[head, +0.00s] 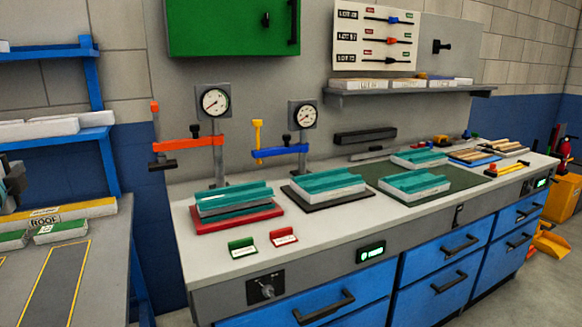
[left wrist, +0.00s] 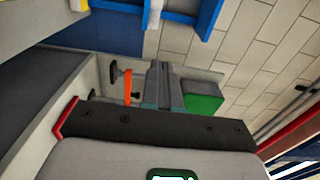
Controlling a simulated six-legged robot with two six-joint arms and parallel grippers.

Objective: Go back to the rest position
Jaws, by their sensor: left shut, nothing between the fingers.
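My left gripper (head: 14,182) shows at the left edge of the head view, dark and partly cut off by the frame. It is shut with nothing held, above the left bench and clear of the main workbench. My right gripper is not in view. On the main bench, a stack of teal-topped panels (head: 233,196) lies on a red base (head: 238,219). Another teal-topped panel (head: 326,184) lies on a dark base to its right. Further teal-topped panels (head: 415,184) lie on a green mat (head: 380,173).
An orange clamp (head: 188,144) and a blue clamp (head: 280,152) stand under two gauges. A green card (head: 242,247) and a red card (head: 283,236) sit near the bench front. The left bench (head: 100,270) carries a ROOF-labelled box. A floor gap separates the benches.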

